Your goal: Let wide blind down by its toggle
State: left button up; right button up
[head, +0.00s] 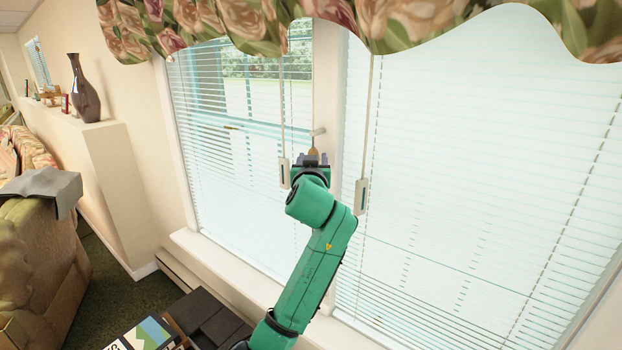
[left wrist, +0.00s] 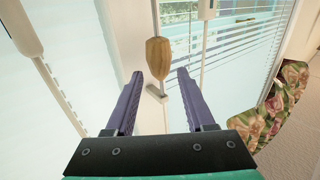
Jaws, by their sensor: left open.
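The wide blind (head: 470,170) covers the large right window, its pale slats reaching down to the sill area. A wooden toggle (head: 313,151) hangs by the post between the two windows. It also shows in the left wrist view (left wrist: 160,55), in line with the gap between my fingers. My left gripper (head: 311,158) is open, its purple fingers (left wrist: 160,74) pointing at the toggle. The toggle appears just beyond the fingertips, and I cannot tell whether they touch. A small grey cleat (head: 318,132) sits on the post next to the toggle. My right gripper is not in view.
White handles (head: 361,197) and (head: 285,173) hang on cords on either side of the post. A narrower blind (head: 235,150) covers the left window. A floral valance (head: 380,22) runs above. A sofa (head: 40,250) and dark box-like furniture (head: 210,320) stand low left.

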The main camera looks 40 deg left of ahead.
pick_arm(q)
jog(key=b+v, duration=0.3)
jog(key=v, duration=0.7)
jog(key=shift+s+r, duration=0.1)
